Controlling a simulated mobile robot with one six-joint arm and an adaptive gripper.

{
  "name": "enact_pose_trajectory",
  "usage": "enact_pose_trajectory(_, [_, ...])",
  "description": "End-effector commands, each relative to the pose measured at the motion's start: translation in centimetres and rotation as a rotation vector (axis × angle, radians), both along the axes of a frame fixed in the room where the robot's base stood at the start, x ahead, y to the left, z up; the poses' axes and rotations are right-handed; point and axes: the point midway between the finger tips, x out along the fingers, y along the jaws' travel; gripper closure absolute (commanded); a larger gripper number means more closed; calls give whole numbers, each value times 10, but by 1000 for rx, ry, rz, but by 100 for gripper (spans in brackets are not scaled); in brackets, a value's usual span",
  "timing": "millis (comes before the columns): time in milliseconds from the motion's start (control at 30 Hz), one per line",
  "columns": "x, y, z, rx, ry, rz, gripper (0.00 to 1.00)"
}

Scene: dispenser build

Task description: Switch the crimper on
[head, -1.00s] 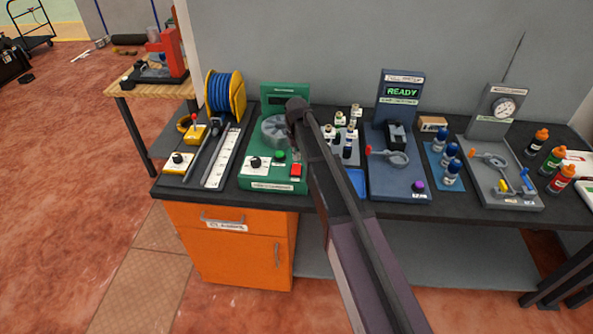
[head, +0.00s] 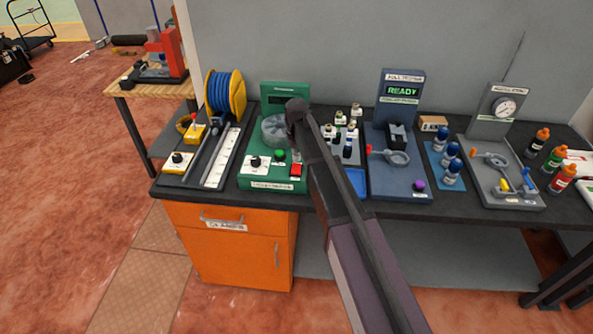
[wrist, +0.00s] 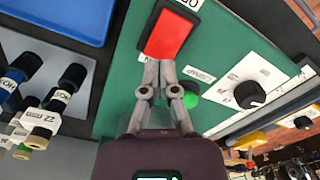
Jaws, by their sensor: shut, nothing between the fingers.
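The green machine (head: 262,179), which looks like the crimper, stands on the bench with a grey round head (head: 274,130) and a dark display (head: 285,93). Its panel carries a black knob (head: 255,162), a green button (head: 280,154) and a red switch (head: 296,170). In the wrist view the red switch (wrist: 169,34) lies just past my gripper (wrist: 160,64). The shut, empty fingertips overlap its near edge; I cannot tell whether they touch it. The green button (wrist: 190,91) is partly hidden behind a finger, and the knob (wrist: 250,94) is to the right.
A blue tray (head: 356,182) and several fittings (head: 347,147) stand close to the right of the green machine. A grey-blue tester (head: 401,185) reading READY is beyond them. A ruler strip (head: 222,158) and blue hose reel (head: 224,92) are on the left.

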Motion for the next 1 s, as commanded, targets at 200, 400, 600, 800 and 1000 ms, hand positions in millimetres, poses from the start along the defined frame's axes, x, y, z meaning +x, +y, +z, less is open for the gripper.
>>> enact_pose_trajectory(200, [0, 0, -3, 0, 0, 0, 100])
enact_pose_trajectory(400, [0, 0, -5, 0, 0, 0, 100])
enact_pose_trajectory(600, [0, 0, -7, 0, 0, 0, 100])
enact_pose_trajectory(800, [0, 0, -9, 0, 0, -1, 100])
enact_pose_trajectory(1000, [0, -1, -11, 0, 0, -1, 100])
